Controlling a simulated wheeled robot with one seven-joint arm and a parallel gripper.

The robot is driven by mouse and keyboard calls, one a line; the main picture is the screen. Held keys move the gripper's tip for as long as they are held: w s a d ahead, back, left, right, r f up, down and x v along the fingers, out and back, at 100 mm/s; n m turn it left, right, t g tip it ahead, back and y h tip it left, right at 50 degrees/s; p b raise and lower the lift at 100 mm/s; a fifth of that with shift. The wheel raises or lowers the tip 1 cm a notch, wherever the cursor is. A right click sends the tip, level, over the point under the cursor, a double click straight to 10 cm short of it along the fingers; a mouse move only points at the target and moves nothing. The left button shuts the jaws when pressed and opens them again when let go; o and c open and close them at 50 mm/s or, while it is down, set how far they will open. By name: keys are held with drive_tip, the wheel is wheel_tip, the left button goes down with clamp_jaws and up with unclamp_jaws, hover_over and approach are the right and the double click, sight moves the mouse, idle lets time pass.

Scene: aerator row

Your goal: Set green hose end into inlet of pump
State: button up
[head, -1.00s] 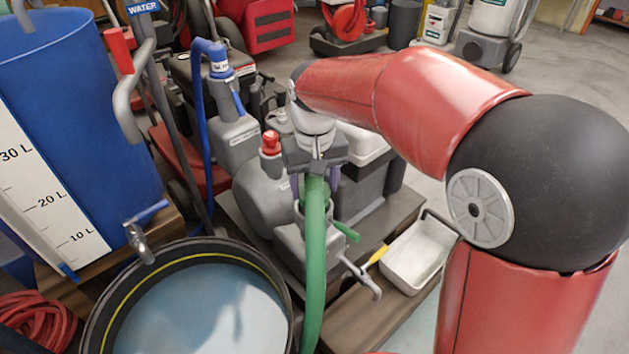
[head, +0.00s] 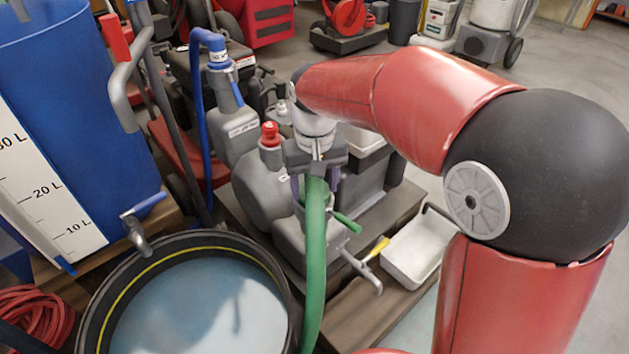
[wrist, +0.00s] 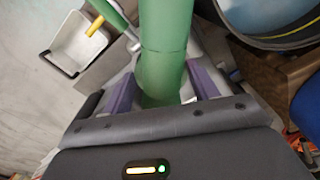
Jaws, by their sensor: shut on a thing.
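The green hose (head: 314,262) rises from beside the round tub and bends over at its top under my wrist. My gripper (head: 315,195) is shut on the hose near its end, with purple finger pads on both sides. In the wrist view the hose (wrist: 165,50) runs between the purple fingers of my gripper (wrist: 160,92). The grey pump (head: 265,195) stands on a platform, and the held hose part is over its front port block (head: 295,245). The hose tip and the inlet opening are hidden, so I cannot tell whether the tip is inside.
A black-rimmed tub of water (head: 195,310) stands at the front left, below a blue barrel (head: 75,110) with a tap. A blue hose (head: 197,110) enters a fitting behind.

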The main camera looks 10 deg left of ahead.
drive_tip(key=shift+f+b, duration=0.3)
drive_tip(key=shift+f, duration=0.3)
drive_tip(key=o, duration=1.2)
drive_tip(key=shift+r, duration=0.1)
wheel_tip(320, 180, up, 7)
drive_tip(key=shift+p, duration=0.9)
drive_tip(key=shift+d+r, duration=0.15)
drive_tip(key=shift+r, duration=0.3)
drive_tip(key=s+d+r+m+t+p, duration=0.1)
drive_tip(key=s+d+r+p, duration=0.15)
drive_tip(key=d, duration=0.35)
drive_tip(key=s+d+r+m+t+p, duration=0.1)
drive_tip(key=s+d+r, duration=0.2)
drive_tip(key=d+r, duration=0.15)
drive_tip(key=s+d+f+m+t+p, duration=0.1)
drive_tip(key=s+d+m+t+p, duration=0.1)
drive_tip(key=s+d, duration=0.8)
drive_tip(key=shift+s+d+m+t+p, duration=0.3)
drive_tip(key=shift+s+d+t+p, duration=0.05)
drive_tip(key=shift+s+t+p, duration=0.45)
